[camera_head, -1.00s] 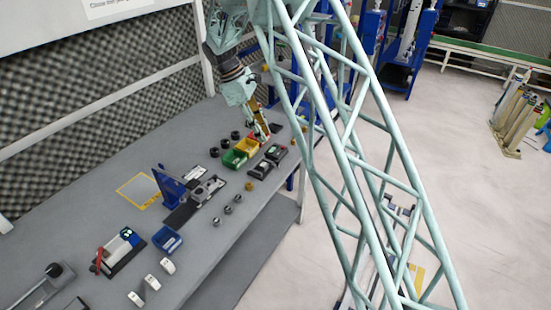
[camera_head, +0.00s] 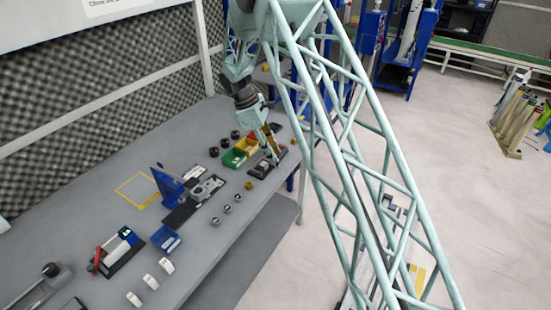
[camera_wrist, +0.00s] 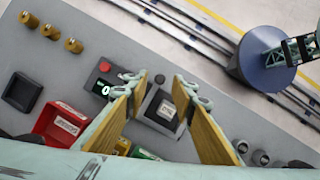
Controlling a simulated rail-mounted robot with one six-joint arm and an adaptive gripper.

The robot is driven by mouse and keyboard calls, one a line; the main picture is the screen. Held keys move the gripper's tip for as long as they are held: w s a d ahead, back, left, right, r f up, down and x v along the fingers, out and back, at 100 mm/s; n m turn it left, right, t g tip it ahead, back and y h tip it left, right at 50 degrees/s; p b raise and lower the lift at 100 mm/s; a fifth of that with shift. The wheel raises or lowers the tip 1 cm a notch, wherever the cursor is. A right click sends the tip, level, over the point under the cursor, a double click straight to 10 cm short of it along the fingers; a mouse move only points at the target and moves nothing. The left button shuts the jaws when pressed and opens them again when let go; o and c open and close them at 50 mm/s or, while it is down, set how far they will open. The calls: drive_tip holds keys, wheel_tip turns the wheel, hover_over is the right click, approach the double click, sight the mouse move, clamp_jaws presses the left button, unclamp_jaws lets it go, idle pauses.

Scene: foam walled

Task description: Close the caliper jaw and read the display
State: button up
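My gripper (camera_head: 275,160) reaches down over the front part of the bench. In the wrist view its two yellow-brown fingers (camera_wrist: 161,85) stand apart with nothing between them. A dark box with a pale label (camera_wrist: 166,109) lies below the gap, apparently not touched. A grey unit with a red button and a lit green readout (camera_wrist: 104,88) is left of the fingers. No caliper can be made out for certain. A dark-based device with a red lever and a small lit green spot (camera_head: 120,250) lies at the lower left of the head view.
Green (camera_head: 234,158) and yellow (camera_head: 250,148) bins stand close behind my gripper, and a red bin (camera_wrist: 62,124) shows in the wrist view. A blue stand (camera_head: 170,187), a blue bin (camera_head: 166,240) and several small cylinders are farther left. A foam wall (camera_head: 90,120) closes the back.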

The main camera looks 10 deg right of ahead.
drive_tip(key=shift+x, duration=1.15)
drive_tip(key=shift+c, duration=0.2)
drive_tip(key=c, duration=0.6)
